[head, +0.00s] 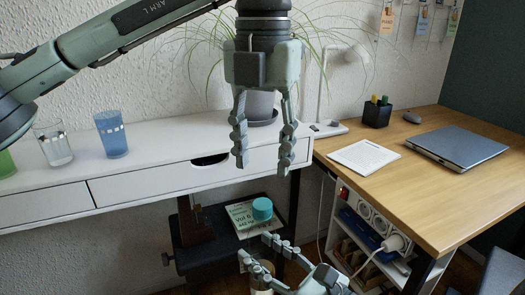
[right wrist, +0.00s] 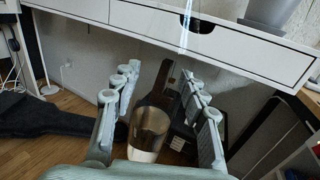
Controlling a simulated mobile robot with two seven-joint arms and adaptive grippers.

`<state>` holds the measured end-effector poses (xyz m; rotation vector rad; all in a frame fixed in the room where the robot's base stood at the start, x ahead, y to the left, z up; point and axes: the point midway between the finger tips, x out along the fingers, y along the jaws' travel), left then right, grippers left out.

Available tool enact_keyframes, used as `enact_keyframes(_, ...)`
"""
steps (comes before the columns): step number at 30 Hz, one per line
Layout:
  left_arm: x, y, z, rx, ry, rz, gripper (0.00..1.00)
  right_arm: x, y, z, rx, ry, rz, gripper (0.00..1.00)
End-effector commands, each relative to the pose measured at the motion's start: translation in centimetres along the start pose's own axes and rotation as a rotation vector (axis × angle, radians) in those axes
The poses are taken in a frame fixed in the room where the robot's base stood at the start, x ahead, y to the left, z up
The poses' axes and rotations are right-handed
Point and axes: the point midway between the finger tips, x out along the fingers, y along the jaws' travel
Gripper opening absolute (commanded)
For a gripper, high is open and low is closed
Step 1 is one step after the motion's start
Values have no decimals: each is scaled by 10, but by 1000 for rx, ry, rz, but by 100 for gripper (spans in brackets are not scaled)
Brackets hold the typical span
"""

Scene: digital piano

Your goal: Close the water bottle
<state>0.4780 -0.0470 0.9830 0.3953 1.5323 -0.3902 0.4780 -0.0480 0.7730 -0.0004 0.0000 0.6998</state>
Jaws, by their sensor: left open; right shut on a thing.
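The clear water bottle (head: 261,277) is at the bottom of the head view, between the fingers of my right gripper (head: 257,250), which is shut on it. The bottle looks see-through and pale in the right wrist view (right wrist: 148,128), between both fingers (right wrist: 160,100); no cap shows on it. A teal round cap (head: 262,209) stands on the books on the dark stool, just behind the right gripper. My left gripper (head: 263,168) is open and empty, pointing down above the cap, in front of the white desk. The lower bottle is largely hidden in the head view.
The white drawer desk (head: 140,185) holds a clear glass (head: 55,145), a blue glass (head: 111,135) and a potted plant. The dark stool (head: 225,250) carries books (head: 243,216). The wooden desk (head: 440,190) holds a laptop (head: 457,148) and paper. A power strip (head: 375,220) hangs beneath it.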

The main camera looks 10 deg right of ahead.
Motion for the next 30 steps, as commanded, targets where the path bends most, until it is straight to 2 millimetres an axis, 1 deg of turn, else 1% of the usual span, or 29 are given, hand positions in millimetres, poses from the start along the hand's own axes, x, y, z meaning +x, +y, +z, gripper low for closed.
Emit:
enact_keyframes(7, 0, 0, 0, 2, 0, 0, 44, 0, 0, 1, 0, -2, 0, 0)
enact_keyframes(10, 5, 0, 0, 3, 1, 0, 44, 0, 0, 1, 0, -2, 0, 0)
enact_keyframes(14, 22, 0, 0, 3, 2, 0, 44, 0, 0, 1, -1, -2, 0, 0)
enact_keyframes(21, 59, 0, 0, 4, 2, 0, 44, 0, 0, 1, 0, -2, 0, 0)
enact_keyframes(24, 70, 0, 0, 3, 2, -2, 44, 0, 0, 1, 0, -2, 0, 0)
enact_keyframes(30, 80, 0, 0, 4, 0, 0, 44, 0, 0, 1, 0, -2, 0, 0)
